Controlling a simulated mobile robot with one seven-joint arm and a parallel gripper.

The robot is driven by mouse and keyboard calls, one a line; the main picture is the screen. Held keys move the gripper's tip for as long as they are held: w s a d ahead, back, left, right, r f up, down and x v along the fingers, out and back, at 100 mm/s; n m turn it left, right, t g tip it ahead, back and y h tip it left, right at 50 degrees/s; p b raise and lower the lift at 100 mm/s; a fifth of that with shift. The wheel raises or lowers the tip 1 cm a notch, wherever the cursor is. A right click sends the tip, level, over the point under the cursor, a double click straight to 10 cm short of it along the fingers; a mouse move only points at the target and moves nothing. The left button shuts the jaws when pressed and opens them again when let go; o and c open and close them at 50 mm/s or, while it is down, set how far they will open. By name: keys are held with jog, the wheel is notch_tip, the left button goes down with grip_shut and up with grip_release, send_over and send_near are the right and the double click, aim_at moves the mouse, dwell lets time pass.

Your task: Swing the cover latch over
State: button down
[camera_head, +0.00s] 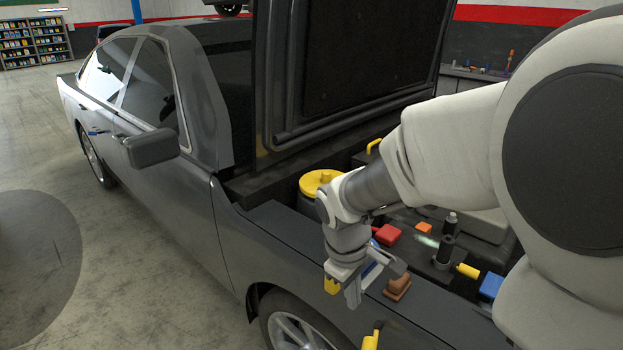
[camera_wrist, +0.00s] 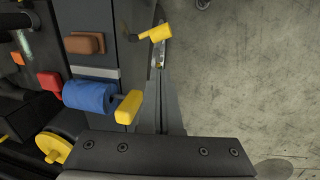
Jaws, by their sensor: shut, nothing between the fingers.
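A small yellow lever on a dark arm (camera_head: 371,338) sits at the car's fender edge; it also shows at the top of the wrist view (camera_wrist: 157,33). A blue cylinder (camera_wrist: 90,96) with a yellow end piece (camera_wrist: 128,107) lies beside my fingers. The yellow end piece also shows left of the fingers in the head view (camera_head: 331,285). I cannot tell for sure which piece is the cover latch. My gripper (camera_head: 353,295) is shut and empty, over the fender's outer side. Its fingers (camera_wrist: 166,90) lie just right of the yellow end piece; contact is unclear.
A brown block (camera_head: 397,287) sits on the fender. A red block (camera_head: 388,235), a yellow-lidded can (camera_head: 320,182) and a blue block (camera_head: 491,287) stand in the engine bay. The raised hood (camera_head: 350,60) rises behind. Open floor (camera_wrist: 250,90) lies right in the wrist view.

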aim_at(370, 343)
jog(key=w+a+f+n+g+p, duration=0.2)
jog(key=w+a+f+n+p, duration=0.1)
jog(key=a+f+n+p, duration=0.25)
jog(key=s+d+f, duration=0.2)
jog(key=d+f, duration=0.5)
jog(key=f, duration=0.3)
jog(key=shift+f+h, duration=0.25)
jog(key=shift+h, duration=0.15)
